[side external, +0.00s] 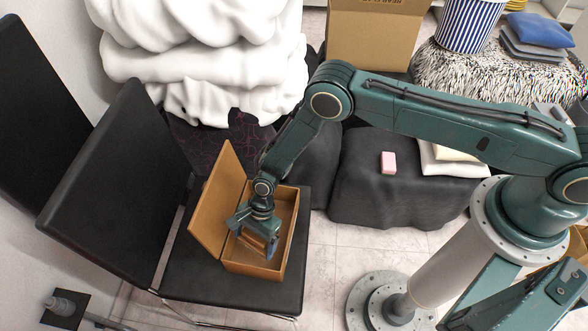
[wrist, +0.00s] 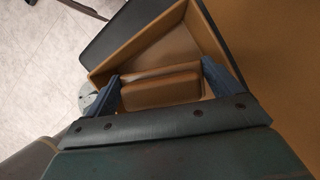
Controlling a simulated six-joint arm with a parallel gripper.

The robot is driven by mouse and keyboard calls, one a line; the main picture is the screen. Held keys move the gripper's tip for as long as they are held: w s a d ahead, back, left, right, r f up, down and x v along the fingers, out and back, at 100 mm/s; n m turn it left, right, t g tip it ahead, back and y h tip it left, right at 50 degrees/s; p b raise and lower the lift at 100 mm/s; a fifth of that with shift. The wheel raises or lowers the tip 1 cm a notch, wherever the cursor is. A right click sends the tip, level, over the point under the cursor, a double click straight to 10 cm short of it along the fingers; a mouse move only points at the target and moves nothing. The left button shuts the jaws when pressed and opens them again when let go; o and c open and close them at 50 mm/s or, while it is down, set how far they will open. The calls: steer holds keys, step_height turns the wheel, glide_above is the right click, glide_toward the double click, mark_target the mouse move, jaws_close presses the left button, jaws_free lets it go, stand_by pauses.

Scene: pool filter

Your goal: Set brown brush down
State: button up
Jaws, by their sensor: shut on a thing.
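The brown brush (wrist: 160,90) is a block with rounded edges, held between the two blue fingers of my gripper (wrist: 160,88) in the wrist view. In the side view my gripper (side external: 256,236) points down inside an open brown box (side external: 286,225), near its front left part. The brush (side external: 252,241) shows only in part there, between the fingers. My gripper is shut on it. I cannot tell whether the brush touches the box floor. The box also shows in the wrist view (wrist: 205,50), its walls around the brush.
The box stands on a black chair seat (side external: 190,282), its lid (side external: 217,200) raised on the left. A black chair back (side external: 115,185) rises at the left. A black ottoman (side external: 365,200) with a pink block (side external: 388,162) stands to the right. The box's back right part looks empty.

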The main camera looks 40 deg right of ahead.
mark_target(257, 249)
steer(key=shift+f, duration=1.3)
steer(key=shift+f, duration=1.9)
steer(key=shift+f, duration=0.1)
steer(key=o, duration=0.7)
steer(key=shift+o, duration=0.2)
steer(key=v, duration=1.2)
